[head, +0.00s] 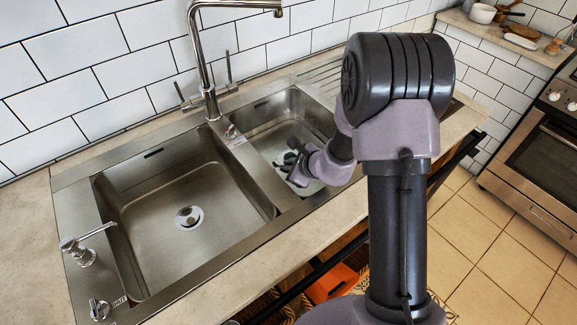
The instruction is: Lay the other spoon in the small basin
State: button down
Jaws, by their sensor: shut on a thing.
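The small basin (262,105) is the right-hand, narrower bowl of the steel sink. My gripper (289,162) is down inside this basin, near its front right part. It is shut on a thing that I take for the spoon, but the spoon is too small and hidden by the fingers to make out. I cannot tell whether it touches the basin floor. No other spoon can be made out.
The large basin (140,215) on the left is empty apart from its drain (189,217). A tall faucet (203,70) rises behind the divider. A soap dispenser (82,250) stands at the left. The stove (540,165) is far right.

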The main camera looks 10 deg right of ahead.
jog(key=c, duration=1.5)
grip_release()
jog(key=shift+o, duration=0.2)
jog(key=p+v, duration=0.6)
jog(key=v, duration=1.1)
jog(key=shift+r, duration=0.15)
jog(key=shift+d, duration=0.1)
